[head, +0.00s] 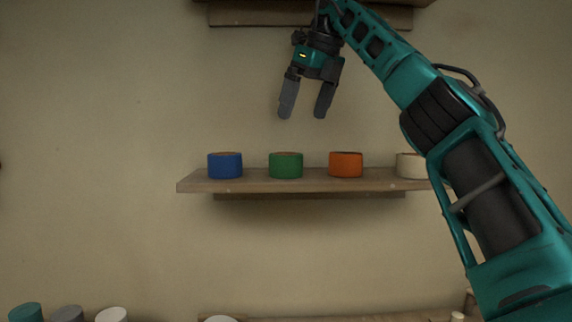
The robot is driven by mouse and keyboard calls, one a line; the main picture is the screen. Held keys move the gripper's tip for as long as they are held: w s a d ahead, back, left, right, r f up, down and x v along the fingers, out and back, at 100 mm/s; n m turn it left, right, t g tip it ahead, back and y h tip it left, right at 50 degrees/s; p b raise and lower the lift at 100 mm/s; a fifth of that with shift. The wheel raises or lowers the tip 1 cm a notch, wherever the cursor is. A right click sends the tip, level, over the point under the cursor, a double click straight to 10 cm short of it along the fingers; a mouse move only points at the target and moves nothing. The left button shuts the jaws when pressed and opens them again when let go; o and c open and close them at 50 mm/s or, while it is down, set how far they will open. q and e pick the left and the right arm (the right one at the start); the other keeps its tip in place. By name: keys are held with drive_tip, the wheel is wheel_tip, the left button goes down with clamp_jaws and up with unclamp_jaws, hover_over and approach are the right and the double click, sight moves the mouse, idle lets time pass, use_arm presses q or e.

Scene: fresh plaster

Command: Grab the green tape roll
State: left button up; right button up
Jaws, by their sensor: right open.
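The green tape roll (286,166) sits on a wooden wall shelf (250,186), between a blue roll and an orange roll. My right gripper (302,115) is above the shelf, pointing down, with its two fingers apart and nothing between them. In the picture its fingertips are above and slightly to the right of the green roll, clear of it. My left gripper does not show.
A blue tape roll (225,166) stands to the left, an orange roll (346,165) to the right. A cream roll (410,166) is partly hidden by my right arm. Another shelf (310,17) is above. Several round items line the bottom edge.

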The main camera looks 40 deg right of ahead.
sight(286, 159)
drive_tip(key=x, duration=0.6)
drive_tip(key=shift+w+f, duration=0.1)
drive_tip(key=shift+f, duration=0.3)
drive_tip(key=x, duration=0.5)
drive_tip(key=shift+w+a+f, duration=0.2)
drive_tip(key=shift+w+f, duration=0.05)
drive_tip(key=shift+w, duration=0.05)
drive_tip(key=shift+c, duration=0.5)
drive_tip(key=c, duration=0.9)
drive_tip(key=shift+o, duration=0.2)
